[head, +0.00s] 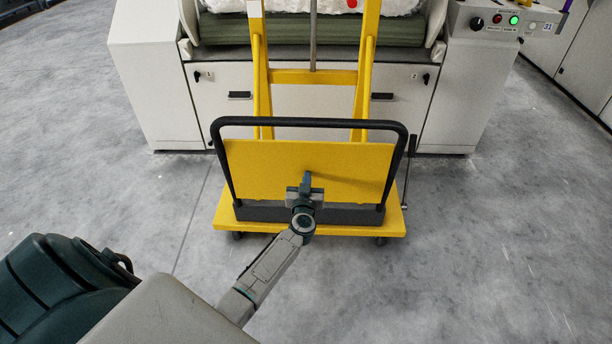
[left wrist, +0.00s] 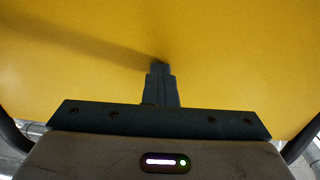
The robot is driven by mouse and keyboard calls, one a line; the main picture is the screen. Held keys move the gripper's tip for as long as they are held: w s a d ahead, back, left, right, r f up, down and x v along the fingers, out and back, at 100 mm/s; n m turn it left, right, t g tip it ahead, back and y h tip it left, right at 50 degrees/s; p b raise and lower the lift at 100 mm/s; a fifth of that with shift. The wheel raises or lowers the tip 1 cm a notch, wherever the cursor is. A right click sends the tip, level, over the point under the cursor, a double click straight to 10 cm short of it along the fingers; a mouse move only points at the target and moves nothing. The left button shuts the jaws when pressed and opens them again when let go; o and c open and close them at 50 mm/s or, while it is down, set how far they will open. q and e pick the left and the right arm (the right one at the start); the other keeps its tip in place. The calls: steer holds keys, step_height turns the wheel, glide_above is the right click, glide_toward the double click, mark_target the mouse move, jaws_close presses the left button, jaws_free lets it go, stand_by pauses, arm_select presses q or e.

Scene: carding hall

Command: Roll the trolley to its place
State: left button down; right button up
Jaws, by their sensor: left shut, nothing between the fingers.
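A yellow trolley (head: 250,160) with a black tubular push handle (head: 310,122) stands on the grey floor in the head view, in front of a white machine. Small dark wheels show under its low deck (head: 382,222). My left gripper (head: 306,178) is in front of the trolley's upright yellow panel, inside the span of the handle frame. Its fingers are shut with nothing between them. In the left wrist view, the left gripper (left wrist: 160,72) points at the yellow panel (left wrist: 240,50), which fills most of the picture. I cannot tell whether the fingertips touch the panel. My right gripper is not in view.
The white carding machine (head: 465,95) stands right behind the trolley, with white fibre (head: 225,5) on top. A yellow frame (head: 262,75) rises behind the handle. Floor on both sides is clear.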

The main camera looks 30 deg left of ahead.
arm_select(q)
steer(key=p+v, duration=0.6)
steer(key=v, duration=0.5)
steer(key=shift+s, duration=0.45)
steer(key=shift+f, duration=0.1)
